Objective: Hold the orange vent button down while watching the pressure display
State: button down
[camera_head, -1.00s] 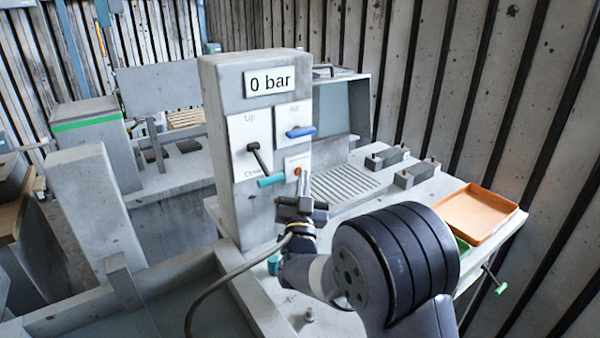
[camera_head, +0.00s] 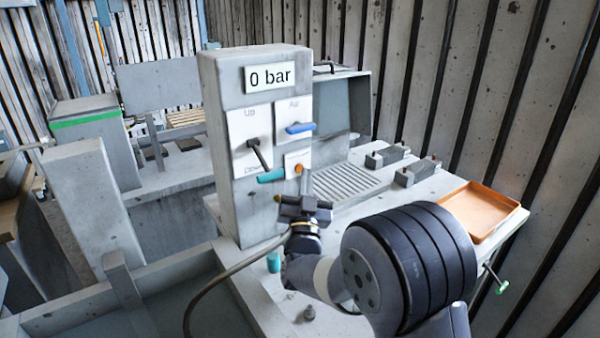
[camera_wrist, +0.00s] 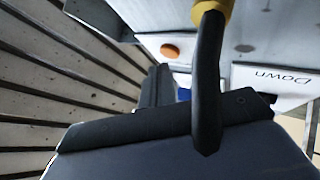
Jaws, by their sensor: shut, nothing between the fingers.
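The pressure display (camera_head: 270,79) on the grey control column reads "0 bar". The orange vent button (camera_head: 299,169) sits on a small white plate low on the column's right side. It also shows in the wrist view (camera_wrist: 170,51), uncovered. My gripper (camera_head: 305,180) is shut and empty, its tips close to the button at its lower right. In the wrist view the dark fingers (camera_wrist: 157,86) stand short of the button, apparently with a gap between.
A teal-handled lever (camera_head: 270,176) is just left of the button, and a blue handle (camera_head: 299,129) is above it. An orange tray (camera_head: 480,211) lies at the right of the bench. A slotted grille and clamp blocks lie behind my arm.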

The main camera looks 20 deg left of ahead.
jog(key=shift+s+d, duration=0.15)
jog(key=s+d+b, duration=0.1)
jog(key=d, duration=0.1)
jog(key=s+d+b, duration=0.1)
jog(key=s+b, duration=0.1)
jog(key=shift+s+d, duration=0.15)
jog(key=shift+d, duration=0.2)
dwell(0.4)
jog(key=p, duration=0.1)
jog(key=w+a+p, duration=0.1)
jog(key=p, duration=0.1)
jog(key=shift+w+a+r, duration=0.1)
jog(key=shift+r, duration=0.15)
jog(key=p, duration=0.4)
jog(key=shift+a+p, duration=0.1)
jog(key=shift+p, duration=0.2)
